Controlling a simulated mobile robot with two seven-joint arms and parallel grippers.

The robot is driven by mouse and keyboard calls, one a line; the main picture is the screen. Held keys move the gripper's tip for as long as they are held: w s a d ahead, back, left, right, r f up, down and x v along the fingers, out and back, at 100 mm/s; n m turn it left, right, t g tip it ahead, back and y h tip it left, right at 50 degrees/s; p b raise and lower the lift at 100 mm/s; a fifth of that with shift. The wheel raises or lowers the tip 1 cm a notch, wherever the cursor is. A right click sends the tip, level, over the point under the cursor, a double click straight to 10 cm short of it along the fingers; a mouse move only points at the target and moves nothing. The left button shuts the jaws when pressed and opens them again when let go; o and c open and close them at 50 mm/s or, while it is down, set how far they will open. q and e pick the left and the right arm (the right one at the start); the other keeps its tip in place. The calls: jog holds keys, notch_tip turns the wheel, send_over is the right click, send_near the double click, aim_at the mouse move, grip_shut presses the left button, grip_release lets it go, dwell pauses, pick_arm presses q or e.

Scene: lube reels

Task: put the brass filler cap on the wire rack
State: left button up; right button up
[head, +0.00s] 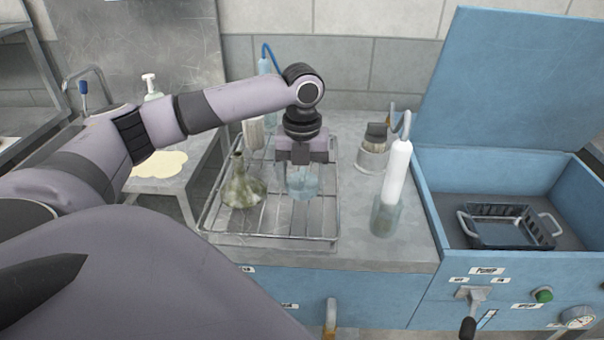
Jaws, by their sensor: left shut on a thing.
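My left gripper (303,160) points down over the wire rack (270,238) on the grey worktop. It is shut on a clear bluish glass vessel (302,184). The glass is upright, and I cannot tell whether its base touches the rack wires. A murky green flask (241,188) with a narrow neck stands on the rack to the left of the gripper. I cannot make out a brass filler cap anywhere. My right gripper is not in view.
Right of the rack stand a brush holder (373,155) and a glass (385,218) with a white tube-like device (398,172) in it. Farther right, an open blue bin (425,190) holds a dark basket (505,226). The rack's front left is clear.

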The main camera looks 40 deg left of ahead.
aim_at(301, 176)
pick_arm(q)
jog(key=shift+f, duration=0.15)
jog(key=o, duration=1.4)
jog(key=shift+f, duration=0.15)
notch_tip(301, 176, up, 12)
jog(key=shift+r, duration=0.2)
jog(key=shift+s+f, duration=0.1)
